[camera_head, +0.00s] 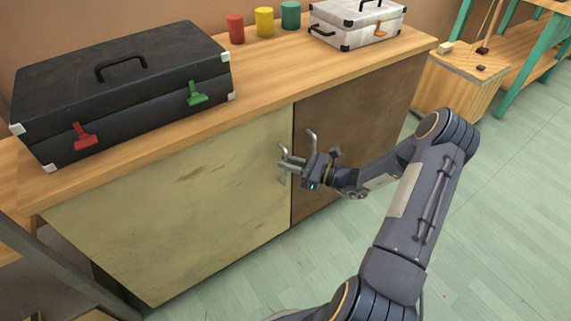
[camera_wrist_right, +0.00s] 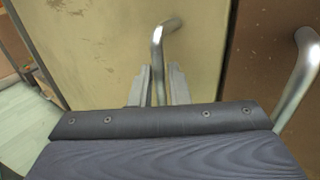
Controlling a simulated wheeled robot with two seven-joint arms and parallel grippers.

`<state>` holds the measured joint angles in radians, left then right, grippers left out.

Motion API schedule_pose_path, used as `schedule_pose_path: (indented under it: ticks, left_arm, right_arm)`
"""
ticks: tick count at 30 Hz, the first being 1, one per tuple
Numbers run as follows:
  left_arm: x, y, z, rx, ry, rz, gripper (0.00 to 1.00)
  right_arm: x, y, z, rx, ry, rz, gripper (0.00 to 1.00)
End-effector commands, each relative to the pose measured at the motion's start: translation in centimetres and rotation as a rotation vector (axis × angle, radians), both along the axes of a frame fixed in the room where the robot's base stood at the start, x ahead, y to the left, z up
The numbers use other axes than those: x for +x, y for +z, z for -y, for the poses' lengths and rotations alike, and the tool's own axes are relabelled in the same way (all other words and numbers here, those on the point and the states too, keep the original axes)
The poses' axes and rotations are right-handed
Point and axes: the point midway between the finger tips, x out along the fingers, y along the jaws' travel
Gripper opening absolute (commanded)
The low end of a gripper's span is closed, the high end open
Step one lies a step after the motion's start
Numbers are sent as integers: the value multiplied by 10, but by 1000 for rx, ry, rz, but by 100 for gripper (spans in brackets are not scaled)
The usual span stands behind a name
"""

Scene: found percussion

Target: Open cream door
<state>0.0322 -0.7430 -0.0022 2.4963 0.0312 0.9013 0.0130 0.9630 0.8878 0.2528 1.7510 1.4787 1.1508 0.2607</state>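The cream door (camera_head: 185,205) is the left door of the wooden cabinet and appears shut, level with the brown door beside it. Its upright metal bar handle (camera_head: 282,172) is near its right edge. My right gripper (camera_head: 289,164) is at this handle. In the right wrist view, the cream door's handle (camera_wrist_right: 157,50) runs down between the two fingers of my right gripper (camera_wrist_right: 160,88). The fingers stand apart, one on each side of the handle, with a gap showing. The handle's lower part is hidden behind the gripper body. My left gripper is out of view.
The brown door (camera_head: 345,125) has its own handle (camera_head: 311,138), which is close beside my right gripper. On the cabinet top are a black case (camera_head: 120,90), red (camera_head: 235,29), yellow (camera_head: 264,21) and green (camera_head: 290,15) cans, and a white case (camera_head: 358,22). Green floor (camera_head: 500,200) is clear at right.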

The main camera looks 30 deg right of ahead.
Motion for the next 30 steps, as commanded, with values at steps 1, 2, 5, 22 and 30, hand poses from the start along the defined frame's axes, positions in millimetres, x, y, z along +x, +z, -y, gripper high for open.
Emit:
schedule_pose_path:
  ticks: [1,2,5,22,30]
  left_arm:
    - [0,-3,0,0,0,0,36]
    - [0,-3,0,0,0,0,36]
    - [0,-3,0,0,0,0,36]
    - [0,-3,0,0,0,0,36]
    - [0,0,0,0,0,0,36]
  right_arm:
    - [4,-1,-3,1,2,1,16]
    - [5,-1,-4,1,1,1,16]
    - [9,0,-7,0,0,0,16]
    - [9,0,-7,0,0,0,0]
    - [0,1,-3,-1,-11,-1,0]
